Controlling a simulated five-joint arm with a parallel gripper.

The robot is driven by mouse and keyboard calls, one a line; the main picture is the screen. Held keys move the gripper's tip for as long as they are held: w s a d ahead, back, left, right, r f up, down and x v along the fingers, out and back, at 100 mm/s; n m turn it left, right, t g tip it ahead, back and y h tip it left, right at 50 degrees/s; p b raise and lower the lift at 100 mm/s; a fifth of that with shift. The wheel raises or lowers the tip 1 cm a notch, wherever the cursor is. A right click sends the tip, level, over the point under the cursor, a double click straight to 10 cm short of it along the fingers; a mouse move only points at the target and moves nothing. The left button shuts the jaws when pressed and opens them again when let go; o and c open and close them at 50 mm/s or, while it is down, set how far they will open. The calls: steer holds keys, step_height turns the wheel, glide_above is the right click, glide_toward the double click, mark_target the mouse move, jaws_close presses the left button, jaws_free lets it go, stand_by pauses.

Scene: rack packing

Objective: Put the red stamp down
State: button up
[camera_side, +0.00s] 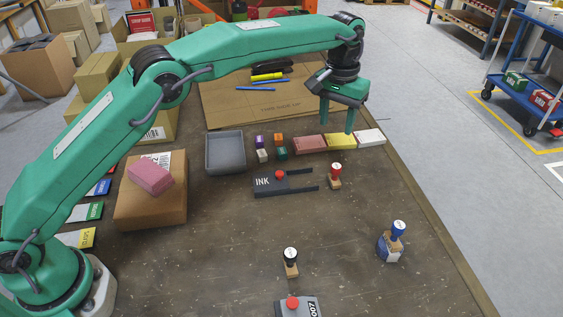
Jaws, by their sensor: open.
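The red stamp (335,182) has a red knob with a white label and a wooden base. It stands upright on the brown table, just right of the dark ink holder's prongs. My gripper (336,127) is open, its fingers pointing down, with nothing visible between them.
The ink holder (264,188) has a red button. A black-topped stamp (290,263) and a blue stamp (391,242) stand nearer the camera. A grey tray (225,170) and a pink block (151,177) on a cardboard box lie left. The right-front table is mostly clear.

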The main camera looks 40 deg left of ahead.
steer(key=s+a+r+t, duration=0.3)
steer(key=s+a+r, duration=1.1)
steer(key=a+r, duration=0.1)
steer(key=s+a+f, duration=0.2)
steer(key=s+a, duration=0.1)
steer(key=s, duration=0.4)
steer(key=s+a+f+t, duration=0.1)
steer(key=s+a+f, duration=0.2)
steer(key=s, duration=0.5)
steer(key=s+a+f+t, duration=0.1)
steer(key=s+a+f, duration=0.1)
steer(key=s, duration=0.5)
steer(key=shift+s+a+f, duration=0.15)
steer(key=shift+a+f, duration=0.1)
steer(key=shift+a, duration=0.4)
